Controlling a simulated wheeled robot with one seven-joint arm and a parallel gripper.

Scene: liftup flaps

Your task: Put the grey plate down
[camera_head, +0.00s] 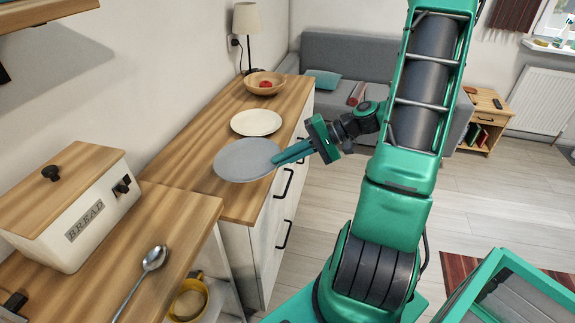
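The grey plate (243,160) is over the front part of the wooden counter top, close to its right edge. My gripper (277,159) reaches in from the right, with its green fingers at the plate's right rim. The fingers look shut on that rim. The plate lies roughly flat. I cannot tell whether its underside touches the counter or is a little above it.
A cream plate (256,122) lies just behind the grey one. Farther back are a wooden bowl (265,83) with a red item and a lamp (246,25). A bread box (68,205) and spoon (141,280) are nearer. Bare counter (205,183) lies left of the plate.

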